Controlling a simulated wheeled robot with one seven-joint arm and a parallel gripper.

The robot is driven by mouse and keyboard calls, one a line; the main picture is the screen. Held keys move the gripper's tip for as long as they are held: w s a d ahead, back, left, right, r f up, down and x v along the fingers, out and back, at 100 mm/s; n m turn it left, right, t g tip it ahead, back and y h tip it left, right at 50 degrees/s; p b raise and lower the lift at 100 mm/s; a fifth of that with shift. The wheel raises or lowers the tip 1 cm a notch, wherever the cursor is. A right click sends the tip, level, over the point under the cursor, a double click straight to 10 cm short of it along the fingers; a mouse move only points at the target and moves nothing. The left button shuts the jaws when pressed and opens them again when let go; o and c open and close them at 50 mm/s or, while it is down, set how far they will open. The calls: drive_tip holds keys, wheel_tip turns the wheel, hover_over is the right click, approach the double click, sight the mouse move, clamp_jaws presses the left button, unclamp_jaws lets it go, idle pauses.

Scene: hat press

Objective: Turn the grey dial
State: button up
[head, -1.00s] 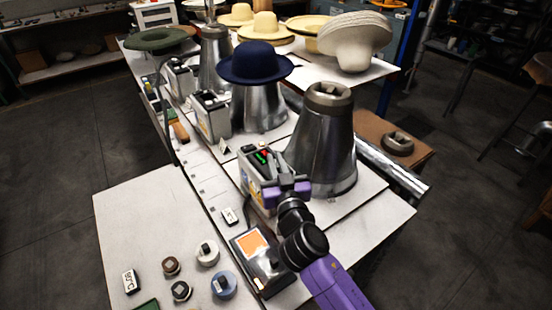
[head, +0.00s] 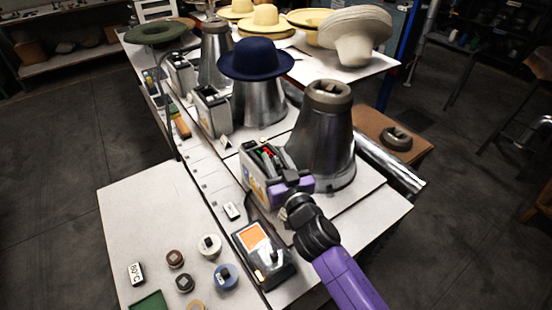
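My gripper (head: 292,187) is at the right part of the front control box (head: 252,168), beside the nearest metal cone press (head: 322,140). The box has green and red controls on top and an orange-yellow label on its side. The grey dial cannot be made out on the box; my gripper and arm cover part of it. The fingers are too small and hidden to tell whether they are open or shut.
A device with an orange screen (head: 252,237) stands left of my arm. Several knobs, including a blue one (head: 225,277) and a white one (head: 209,246), lie on the white table (head: 135,215) beside an 80°C block (head: 136,273). A navy hat (head: 255,60) sits on the second cone.

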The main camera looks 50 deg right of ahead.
sight(278, 165)
drive_tip(key=b+v, duration=0.3)
drive_tip(key=v, duration=0.4)
drive_tip(key=shift+s+f, duration=0.1)
drive_tip(key=shift+f, duration=0.05)
drive_tip(key=shift+s+a, duration=0.2)
drive_tip(key=shift+s, duration=0.05)
drive_tip(key=shift+r, duration=0.2)
idle(0.4)
drive_tip(key=s+a+n+t+y, duration=0.2)
drive_tip(key=s+a+n+y, duration=0.5)
drive_tip(key=a, duration=0.5)
drive_tip(key=s+a+f+g+y, duration=0.1)
drive_tip(key=s+a, duration=0.2)
drive_tip(key=s, duration=0.6)
drive_tip(key=s+a+f+m+g+y, duration=0.1)
drive_tip(key=s+a, duration=0.2)
drive_tip(key=s, duration=0.6)
drive_tip(key=shift+a+f+g, duration=0.25)
drive_tip(key=shift+a+g, duration=0.1)
drive_tip(key=shift+g, duration=0.05)
